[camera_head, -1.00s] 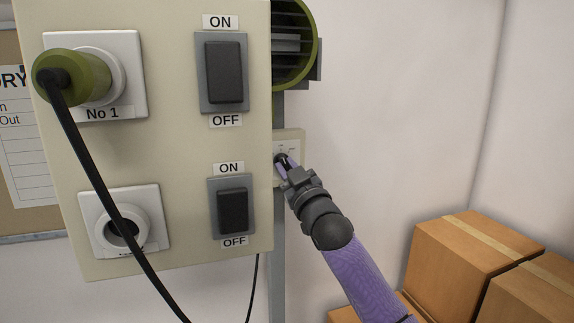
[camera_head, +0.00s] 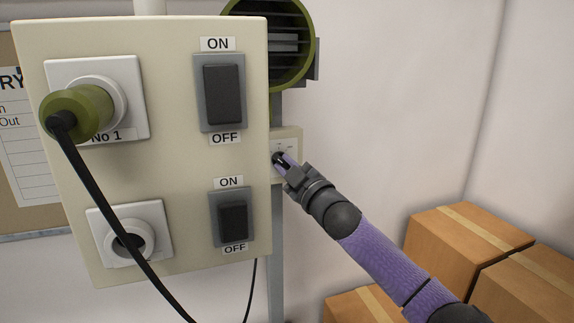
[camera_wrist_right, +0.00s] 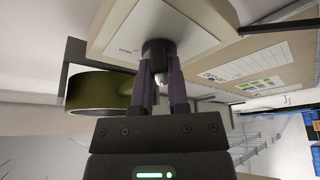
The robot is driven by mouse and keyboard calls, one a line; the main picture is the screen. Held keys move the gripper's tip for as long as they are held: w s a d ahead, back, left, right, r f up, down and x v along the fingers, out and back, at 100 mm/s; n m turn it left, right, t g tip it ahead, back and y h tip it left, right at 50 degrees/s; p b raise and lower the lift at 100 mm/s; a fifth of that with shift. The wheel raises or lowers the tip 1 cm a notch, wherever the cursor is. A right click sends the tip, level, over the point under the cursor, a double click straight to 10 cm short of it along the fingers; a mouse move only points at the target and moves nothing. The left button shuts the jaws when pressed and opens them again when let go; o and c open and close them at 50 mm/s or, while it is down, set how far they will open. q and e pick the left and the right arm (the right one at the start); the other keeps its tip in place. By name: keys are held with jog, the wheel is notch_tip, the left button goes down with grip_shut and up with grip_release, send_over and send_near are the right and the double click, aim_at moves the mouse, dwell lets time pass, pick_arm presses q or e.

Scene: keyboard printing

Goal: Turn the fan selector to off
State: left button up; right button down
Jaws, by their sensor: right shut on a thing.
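The fan selector is a small dark round knob (camera_wrist_right: 158,50) on a pale plate, seen in the right wrist view. In the head view its plate (camera_head: 291,138) is mounted on the grey post, just right of the large beige switch panel. My right gripper (camera_head: 281,160) reaches it from the lower right and is shut on the knob; its two fingers (camera_wrist_right: 160,82) also show on either side of the knob in the wrist view. The gripper hides much of the knob, so its pointer setting cannot be read. My left gripper is not in view.
The beige panel (camera_head: 170,190) stands close left, with two rocker switches, a green plug (camera_head: 80,110) and a hanging black cable. A green round fan housing (camera_head: 298,75) is above the selector. Cardboard boxes (camera_head: 465,240) stand lower right.

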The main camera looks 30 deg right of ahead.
jog(key=shift+r, duration=0.1)
jog(key=c, duration=0.6)
grip_release()
jog(key=shift+s+f, duration=0.25)
jog(key=shift+f, duration=0.05)
jog(key=shift+b+v, duration=2.55)
jog(key=shift+v, duration=2.1)
jog(key=shift+r, duration=0.1)
